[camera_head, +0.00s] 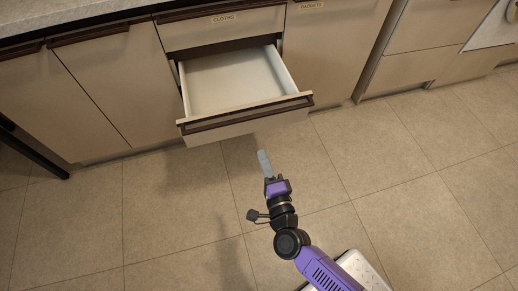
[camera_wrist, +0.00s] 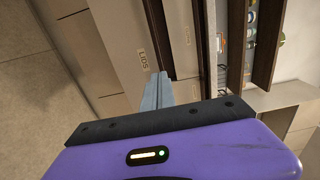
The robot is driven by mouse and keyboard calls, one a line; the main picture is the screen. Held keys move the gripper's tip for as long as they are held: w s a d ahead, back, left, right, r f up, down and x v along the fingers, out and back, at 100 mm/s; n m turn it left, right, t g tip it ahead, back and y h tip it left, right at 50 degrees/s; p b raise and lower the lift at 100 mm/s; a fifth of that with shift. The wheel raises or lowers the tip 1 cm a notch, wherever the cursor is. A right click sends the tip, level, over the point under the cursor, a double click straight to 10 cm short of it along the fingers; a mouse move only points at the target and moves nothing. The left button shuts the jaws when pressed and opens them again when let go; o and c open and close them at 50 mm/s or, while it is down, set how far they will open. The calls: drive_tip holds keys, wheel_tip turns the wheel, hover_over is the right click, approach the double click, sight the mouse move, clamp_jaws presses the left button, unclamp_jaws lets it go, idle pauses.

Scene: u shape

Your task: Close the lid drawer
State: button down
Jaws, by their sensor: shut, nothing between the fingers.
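The open drawer (camera_head: 240,83) is pulled well out of the cabinet below a closed drawer and looks empty inside. Its front has a dark brown handle strip (camera_head: 245,112) along the top. In the wrist view, its front panel (camera_wrist: 116,40) carries a label reading "LIDS" (camera_wrist: 144,57). My gripper (camera_head: 263,156) is shut and empty, in front of the drawer and near the middle of its front. In the wrist view, the grey fingers (camera_wrist: 158,88) point at the drawer front beside the label. I cannot tell whether they touch it.
A closed drawer labelled "CLOTHS" (camera_head: 222,29) is above the open one. Closed cabinet doors (camera_head: 98,85) stand to the left, and a closed front (camera_head: 330,50) is to the right. The tiled floor (camera_head: 420,165) is clear. The wrist view shows an opening with small coloured items (camera_wrist: 250,35).

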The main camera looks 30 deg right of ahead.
sight(250, 119)
drive_tip(key=b+x, duration=0.1)
drive_tip(key=x, duration=1.1)
drive_tip(key=shift+w+d, duration=0.1)
drive_tip(key=shift+w, duration=0.05)
drive_tip(key=shift+w, duration=0.1)
